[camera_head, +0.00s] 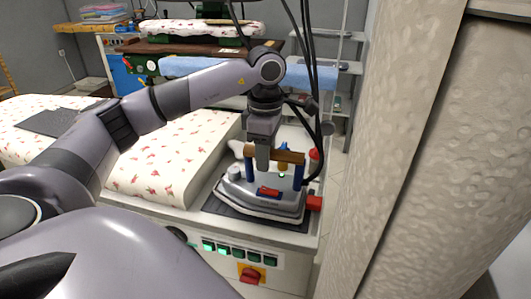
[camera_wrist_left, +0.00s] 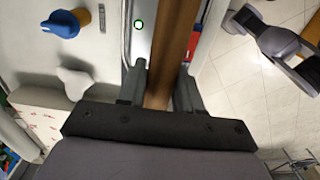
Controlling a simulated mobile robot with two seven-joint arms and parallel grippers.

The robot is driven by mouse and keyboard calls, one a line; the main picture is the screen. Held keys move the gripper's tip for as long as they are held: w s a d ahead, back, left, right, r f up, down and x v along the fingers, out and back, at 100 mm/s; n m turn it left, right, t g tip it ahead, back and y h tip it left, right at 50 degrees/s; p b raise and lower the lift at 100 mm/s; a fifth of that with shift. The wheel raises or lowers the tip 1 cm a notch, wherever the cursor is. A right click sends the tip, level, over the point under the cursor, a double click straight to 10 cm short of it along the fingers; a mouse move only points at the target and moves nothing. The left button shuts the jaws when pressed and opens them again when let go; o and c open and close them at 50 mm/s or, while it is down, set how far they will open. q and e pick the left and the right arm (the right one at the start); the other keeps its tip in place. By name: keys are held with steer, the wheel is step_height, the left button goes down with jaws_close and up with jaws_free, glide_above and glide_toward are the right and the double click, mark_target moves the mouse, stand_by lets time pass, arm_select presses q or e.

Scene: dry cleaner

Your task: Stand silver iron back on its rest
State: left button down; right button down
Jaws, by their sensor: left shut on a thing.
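The silver iron (camera_head: 250,199) has a brown wooden handle (camera_head: 290,157) on blue posts and is level, sole down. It is over the dark rest pad (camera_head: 238,222) at the right end of the ironing table. I cannot tell whether its sole touches the pad. My left gripper (camera_head: 263,163) comes down from above and is shut on the wooden handle. In the left wrist view the handle (camera_wrist_left: 175,40) runs between the two fingers of that gripper (camera_wrist_left: 160,88). My right gripper is not in view.
The padded floral ironing board (camera_head: 170,160) is left of the iron. Black hoses (camera_head: 312,70) hang behind it. The table front has several green-lit switches (camera_head: 222,249) and a red knob (camera_head: 250,273). A textured pillar (camera_head: 400,150) stands close on the right.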

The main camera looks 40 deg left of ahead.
arm_select(q)
steer(key=shift+f, duration=0.15)
stand_by(0.6)
steer(key=c, duration=0.7)
jaws_free()
steer(key=shift+o, duration=0.4)
steer(key=shift+s+f+b, duration=0.15)
steer(key=shift+f+b, duration=0.15)
steer(key=shift+f, duration=0.1)
steer(key=o, duration=0.6)
steer(key=shift+r+p, duration=3.85)
steer(key=shift+r, duration=0.9)
steer(key=shift+f, duration=0.1)
